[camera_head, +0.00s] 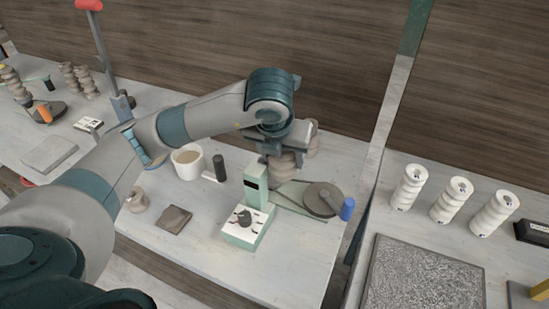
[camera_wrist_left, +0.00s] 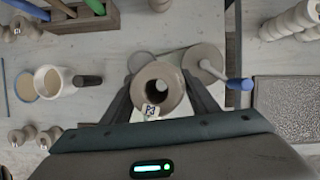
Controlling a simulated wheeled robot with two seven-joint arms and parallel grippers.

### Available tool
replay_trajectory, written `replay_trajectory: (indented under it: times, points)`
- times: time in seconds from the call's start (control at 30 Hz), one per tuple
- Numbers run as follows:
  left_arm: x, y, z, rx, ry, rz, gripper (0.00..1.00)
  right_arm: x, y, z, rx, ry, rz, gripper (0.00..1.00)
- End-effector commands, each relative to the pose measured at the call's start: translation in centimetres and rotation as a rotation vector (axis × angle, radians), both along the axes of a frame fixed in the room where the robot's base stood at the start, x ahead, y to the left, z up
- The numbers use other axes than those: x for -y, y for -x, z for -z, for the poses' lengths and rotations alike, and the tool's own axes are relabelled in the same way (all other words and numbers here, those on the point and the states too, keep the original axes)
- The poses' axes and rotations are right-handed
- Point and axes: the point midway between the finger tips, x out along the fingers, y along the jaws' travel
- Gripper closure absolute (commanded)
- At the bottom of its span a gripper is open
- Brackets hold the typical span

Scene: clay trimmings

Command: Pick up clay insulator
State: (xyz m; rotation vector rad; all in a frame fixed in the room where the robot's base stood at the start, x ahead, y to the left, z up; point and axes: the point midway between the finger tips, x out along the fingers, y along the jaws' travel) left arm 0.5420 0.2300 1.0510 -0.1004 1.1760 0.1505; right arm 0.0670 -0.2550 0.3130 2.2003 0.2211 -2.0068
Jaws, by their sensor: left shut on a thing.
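My left gripper (camera_head: 280,140) reaches down over the table beside the green device. Its two fingers (camera_wrist_left: 159,98) are shut on a brown-grey ribbed clay insulator (camera_wrist_left: 172,77). In the left wrist view the insulator is seen from above, with a round hole in its top and a small marked tag at its near side. In the head view the ribbed clay insulator (camera_head: 284,166) shows below the gripper, upright, its upper end hidden by the gripper. I cannot tell whether it touches what is beneath it. My right gripper is not in view.
A white mug (camera_head: 187,162) stands left. Several white insulators (camera_head: 452,199) stand on the right table behind a speckled slab (camera_head: 425,275).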

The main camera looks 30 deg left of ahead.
Motion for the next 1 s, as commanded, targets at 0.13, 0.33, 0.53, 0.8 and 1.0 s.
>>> replay_trajectory:
  times: [0.13, 0.33, 0.53, 0.8, 1.0]
  points:
    - [1.5, 1.1, -1.5, 0.008, -0.001, 0.004, 0.87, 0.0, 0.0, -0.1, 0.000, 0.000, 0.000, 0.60]
    - [2.9, 2.2, -2.5, 0.006, 0.001, 0.002, 0.87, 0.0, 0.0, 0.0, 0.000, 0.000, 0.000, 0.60]
    - [3.6, 2.9, -3.0, 0.004, 0.002, 0.000, 0.87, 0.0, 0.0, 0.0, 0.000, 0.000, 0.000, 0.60]
    - [3.7, 3.1, -3.0, 0.002, 0.000, -0.001, 0.87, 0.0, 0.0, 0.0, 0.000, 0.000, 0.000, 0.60]
    - [3.7, 3.1, -3.0, 0.002, 0.001, -0.001, 0.87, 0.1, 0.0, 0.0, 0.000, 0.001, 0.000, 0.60]
